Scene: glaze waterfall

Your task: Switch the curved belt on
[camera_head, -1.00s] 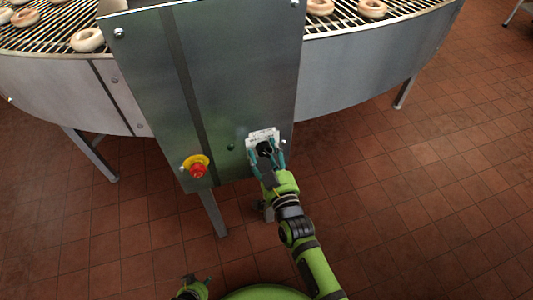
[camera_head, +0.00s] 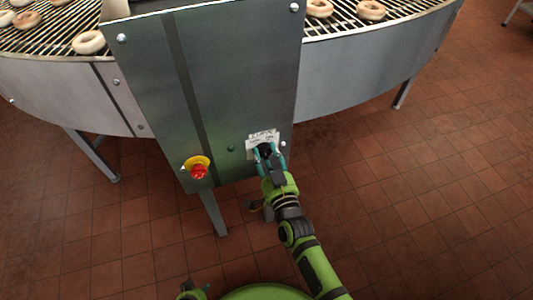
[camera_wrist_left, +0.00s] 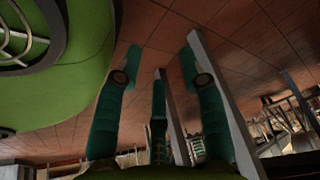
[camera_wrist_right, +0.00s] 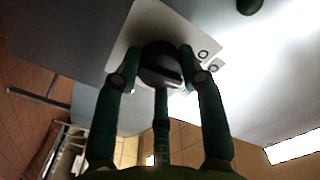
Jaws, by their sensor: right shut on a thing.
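The curved belt (camera_head: 350,25) runs across the top of the head view with rings on its rods. A grey metal control panel (camera_head: 235,75) stands in front of it. At the panel's lower right is a black rotary knob (camera_wrist_right: 162,66) on a white label plate (camera_head: 262,137). My right gripper (camera_head: 268,158) is shut on the knob, its fingers on both sides of it in the right wrist view. The knob is largely hidden by the fingers in the head view. My left gripper (camera_wrist_left: 160,62) is open and empty, low near my base.
A red emergency stop button (camera_head: 199,171) on a yellow disc sits at the panel's lower left. A small dark green button or lamp (camera_head: 231,148) is left of the plate. Metal legs (camera_head: 213,213) stand below.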

